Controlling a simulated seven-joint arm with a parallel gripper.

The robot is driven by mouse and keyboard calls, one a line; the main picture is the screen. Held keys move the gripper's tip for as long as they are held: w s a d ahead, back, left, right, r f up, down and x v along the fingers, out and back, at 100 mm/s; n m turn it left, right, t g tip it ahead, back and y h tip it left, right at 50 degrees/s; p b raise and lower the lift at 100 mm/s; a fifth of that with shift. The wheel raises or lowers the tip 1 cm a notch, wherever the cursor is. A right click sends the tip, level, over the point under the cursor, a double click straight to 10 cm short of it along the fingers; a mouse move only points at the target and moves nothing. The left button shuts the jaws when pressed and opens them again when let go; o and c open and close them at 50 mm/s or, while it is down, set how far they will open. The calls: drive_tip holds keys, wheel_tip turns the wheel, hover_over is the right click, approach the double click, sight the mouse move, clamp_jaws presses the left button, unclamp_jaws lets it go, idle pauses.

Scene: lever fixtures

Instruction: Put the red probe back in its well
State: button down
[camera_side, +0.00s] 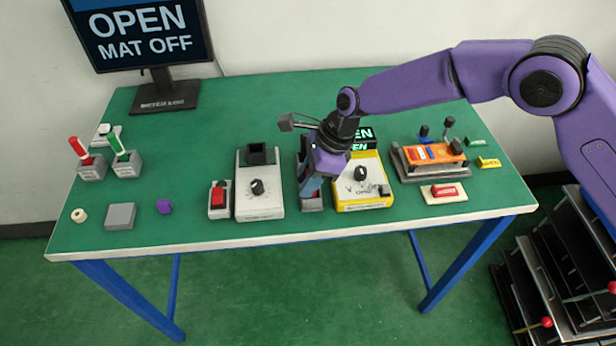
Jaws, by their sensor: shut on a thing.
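My gripper (308,188) points down just left of the yellow meter (362,203). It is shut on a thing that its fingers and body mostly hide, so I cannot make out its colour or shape. Below it is a narrow grey holder (312,204) with a little red on it, largely covered by the gripper. I cannot tell whether the held thing touches this holder. No red probe shows clearly apart from the gripper, and its well cannot be made out.
A grey box with a dark knob (259,202) and a red switch (219,201) stand close left. Red (80,148) and green (118,144) handles stand in blocks at far left. An orange fixture (432,157) is at right. The monitor (150,35) reads "OPEN MAT OFF". The back-middle table is clear.

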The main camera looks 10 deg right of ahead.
drive_tip(key=c, duration=0.9)
unclamp_jaws()
drive_tip(key=shift+f, duration=0.1)
drive_tip(key=v, duration=1.2)
drive_tip(key=shift+r, duration=0.25)
